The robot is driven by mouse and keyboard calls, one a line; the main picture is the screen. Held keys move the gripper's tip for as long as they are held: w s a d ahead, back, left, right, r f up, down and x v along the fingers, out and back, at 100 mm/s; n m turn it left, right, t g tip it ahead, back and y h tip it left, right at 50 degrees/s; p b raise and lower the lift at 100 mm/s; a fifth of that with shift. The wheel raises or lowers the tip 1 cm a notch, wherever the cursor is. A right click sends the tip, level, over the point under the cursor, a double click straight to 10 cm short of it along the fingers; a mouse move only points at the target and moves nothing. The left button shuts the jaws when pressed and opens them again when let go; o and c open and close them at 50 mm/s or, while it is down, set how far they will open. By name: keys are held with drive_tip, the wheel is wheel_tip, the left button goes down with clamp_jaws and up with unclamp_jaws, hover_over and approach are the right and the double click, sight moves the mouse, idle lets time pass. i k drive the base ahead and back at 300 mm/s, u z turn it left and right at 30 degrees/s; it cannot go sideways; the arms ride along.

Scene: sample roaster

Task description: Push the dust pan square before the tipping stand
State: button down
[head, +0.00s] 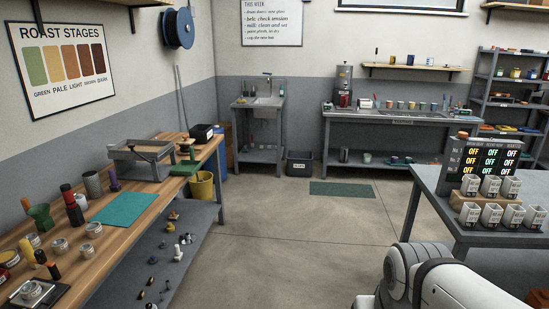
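I cannot make out a dust pan or a tipping stand for certain. On the wooden bench at left, a grey framed tray (143,153) stands raised, with a tan inside. Whether any of these is the pan or the stand I cannot tell at this size. My gripper is not in view; only a white link of my arm shows at the bottom right, apart from the bench.
A teal mat (124,209), jars and bottles share the wooden bench (100,256). A grey table (427,177) at right holds white cups (469,214) and a display (488,158). The concrete floor (290,225) between is clear.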

sight(189, 167)
drive_tip(key=u, duration=0.35)
drive_tip(key=i, duration=1.6)
drive_tip(key=u, duration=0.8)
drive_tip(key=i, duration=1.9)
drive_tip(key=u, duration=0.5)
